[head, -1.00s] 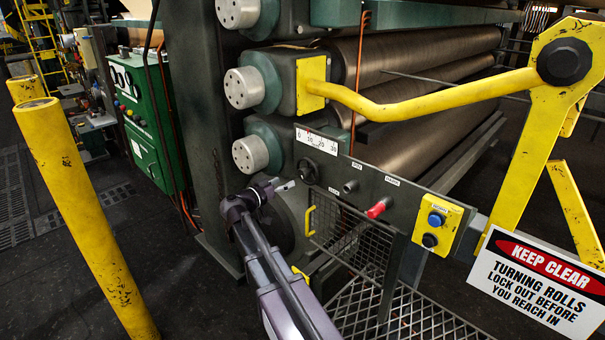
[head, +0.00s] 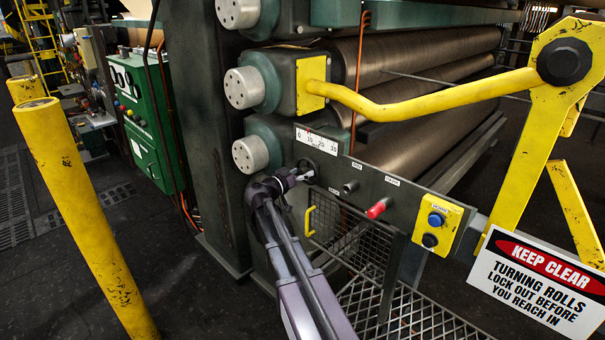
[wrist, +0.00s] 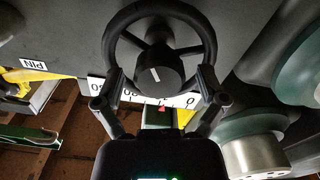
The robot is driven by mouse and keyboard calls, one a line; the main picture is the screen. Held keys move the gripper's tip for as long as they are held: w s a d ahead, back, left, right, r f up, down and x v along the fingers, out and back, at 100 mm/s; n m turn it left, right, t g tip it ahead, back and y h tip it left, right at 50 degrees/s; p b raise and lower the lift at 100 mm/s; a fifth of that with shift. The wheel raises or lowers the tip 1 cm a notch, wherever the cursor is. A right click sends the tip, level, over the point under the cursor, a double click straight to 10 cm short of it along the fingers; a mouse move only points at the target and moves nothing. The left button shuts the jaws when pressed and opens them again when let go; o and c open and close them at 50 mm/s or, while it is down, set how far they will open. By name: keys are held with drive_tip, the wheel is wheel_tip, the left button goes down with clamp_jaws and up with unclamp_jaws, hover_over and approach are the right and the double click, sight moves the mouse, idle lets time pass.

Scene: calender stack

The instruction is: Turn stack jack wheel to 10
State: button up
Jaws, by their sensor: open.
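The jack wheel (wrist: 160,55) is a dark round handwheel with spokes and a hub bearing a white line. It fills the upper middle of the wrist view; in the head view my gripper mostly hides it. My gripper (wrist: 158,80) is open, with one finger on each side of the wheel's rim. I cannot tell whether the fingers touch it. In the head view my gripper (head: 305,175) is at the panel, just below the white scale (head: 317,143) marked 0 to 30. A small red pointer (wrist: 162,108) shows between 0 and 20; its exact reading is unclear.
A mesh guard (head: 345,235) hangs below. Roll ends (head: 250,154) stick out at the upper left.

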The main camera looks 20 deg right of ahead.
drive_tip(key=c, duration=1.2)
drive_tip(key=shift+o, duration=0.2)
drive_tip(key=shift+r+n, duration=0.1)
drive_tip(key=shift+n, duration=0.4)
drive_tip(key=n, duration=0.4)
drive_tip(key=shift+w, duration=0.15)
drive_tip(key=n, duration=0.6)
drive_tip(key=shift+w+n, duration=0.1)
drive_tip(key=shift+n, duration=0.2)
